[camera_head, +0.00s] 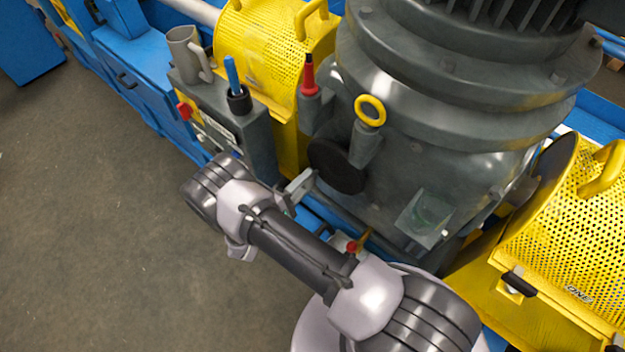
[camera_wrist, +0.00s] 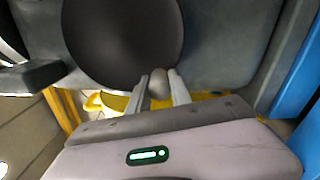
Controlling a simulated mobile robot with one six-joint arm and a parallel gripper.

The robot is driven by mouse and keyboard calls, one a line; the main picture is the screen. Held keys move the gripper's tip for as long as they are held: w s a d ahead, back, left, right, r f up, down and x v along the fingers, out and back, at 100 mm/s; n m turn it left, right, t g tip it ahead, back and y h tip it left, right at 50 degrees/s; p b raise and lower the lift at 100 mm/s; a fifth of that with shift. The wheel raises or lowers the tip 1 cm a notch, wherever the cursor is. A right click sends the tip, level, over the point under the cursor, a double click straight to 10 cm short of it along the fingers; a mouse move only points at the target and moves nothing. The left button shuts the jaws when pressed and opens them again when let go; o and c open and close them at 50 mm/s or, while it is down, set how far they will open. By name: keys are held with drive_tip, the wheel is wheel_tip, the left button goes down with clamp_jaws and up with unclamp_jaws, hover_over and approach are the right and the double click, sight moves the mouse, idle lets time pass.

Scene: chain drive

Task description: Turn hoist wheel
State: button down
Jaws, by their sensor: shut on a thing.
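The hoist wheel looks like a black round disc (camera_head: 338,166) on the side of the big grey motor housing. In the wrist view the black disc (camera_wrist: 118,38) fills the top middle. A small grey rounded knob (camera_wrist: 158,84) stands at its lower right rim. My gripper (camera_wrist: 160,88) has its two pale fingers on either side of the knob and is shut on it. In the head view my gripper (camera_head: 302,186) reaches the lower left edge of the disc, and the knob is hidden there.
Yellow perforated guards (camera_head: 262,65) stand left and right of the grey housing (camera_head: 440,120). A grey control box (camera_head: 258,135) with a red knob (camera_head: 184,109) is left of the wheel. Open floor (camera_head: 90,200) lies at left.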

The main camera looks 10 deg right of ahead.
sight(313, 148)
drive_tip(key=m, duration=0.1)
drive_tip(key=w+r+m, duration=0.1)
drive_tip(key=shift+a+r+m, duration=0.3)
drive_tip(key=shift+a+m, duration=0.05)
drive_tip(key=shift+m, duration=0.05)
drive_tip(key=m, duration=0.1)
drive_tip(key=r+m, duration=0.1)
drive_tip(key=shift+w+a+r+m, duration=0.25)
drive_tip(key=shift+w+r+m, duration=0.1)
drive_tip(key=shift+m, duration=0.05)
wheel_tip(313, 148, up, 3)
drive_tip(key=m, duration=0.4)
drive_tip(key=shift+w+a, duration=0.15)
drive_tip(key=m, duration=0.1)
drive_tip(key=r+m, duration=0.1)
drive_tip(key=m, duration=0.1)
drive_tip(key=shift+r, duration=0.3)
drive_tip(key=shift+s+d+r+m, duration=0.25)
drive_tip(key=shift+r+m, duration=0.2)
drive_tip(key=shift+m, duration=0.25)
drive_tip(key=shift+s+d+r+m, duration=0.1)
drive_tip(key=shift+s+r+m, duration=0.1)
drive_tip(key=shift+r+m, duration=0.4)
drive_tip(key=shift+f, duration=0.15)
drive_tip(key=c, duration=1.2)
unclamp_jaws()
drive_tip(key=shift+o, duration=0.2)
